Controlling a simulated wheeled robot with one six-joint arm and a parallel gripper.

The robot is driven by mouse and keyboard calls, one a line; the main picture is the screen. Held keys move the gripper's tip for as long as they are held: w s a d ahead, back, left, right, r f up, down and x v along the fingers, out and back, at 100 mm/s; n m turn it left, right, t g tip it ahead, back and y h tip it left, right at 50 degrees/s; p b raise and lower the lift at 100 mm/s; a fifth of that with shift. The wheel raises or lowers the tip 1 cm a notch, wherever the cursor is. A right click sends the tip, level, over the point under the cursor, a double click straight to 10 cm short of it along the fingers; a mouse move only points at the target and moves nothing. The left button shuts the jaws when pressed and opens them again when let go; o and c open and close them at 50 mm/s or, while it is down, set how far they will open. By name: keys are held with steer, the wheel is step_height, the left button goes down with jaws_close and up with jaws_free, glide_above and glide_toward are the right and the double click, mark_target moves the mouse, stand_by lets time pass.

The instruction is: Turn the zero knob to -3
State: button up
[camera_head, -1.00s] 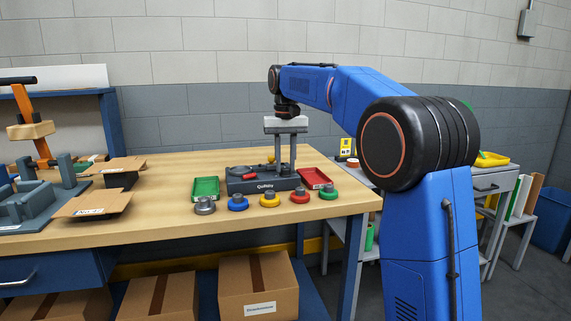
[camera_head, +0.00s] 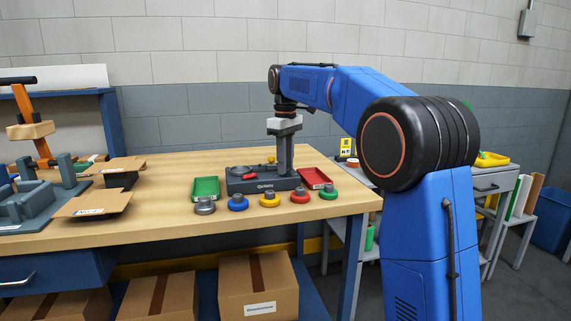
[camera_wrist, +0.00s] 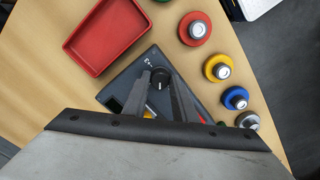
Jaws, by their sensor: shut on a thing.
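The dark grey instrument (camera_head: 262,186) stands on the wooden table between a green tray and a red tray. It also shows in the wrist view (camera_wrist: 123,90), with small white marks beside its knob. The round dark zero knob (camera_wrist: 158,76) has a light pointer line and sits between my fingertips. My gripper (camera_wrist: 159,82) points down and is shut on the knob. In the head view my gripper (camera_head: 284,170) reaches down to the right part of the instrument, its fingers nearly in line and hiding the knob. I cannot read which mark the pointer meets.
The red tray (camera_head: 315,178) is close to the right of my gripper, and the green tray (camera_head: 206,188) is left of the instrument. Several coloured round pieces, including a yellow one (camera_head: 269,201), stand in a row in front.

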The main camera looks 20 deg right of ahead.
steer(key=n, duration=0.3)
steer(key=shift+n, duration=2.3)
steer(key=o, duration=1.1)
steer(key=shift+c, duration=0.2)
steer(key=shift+r, duration=0.1)
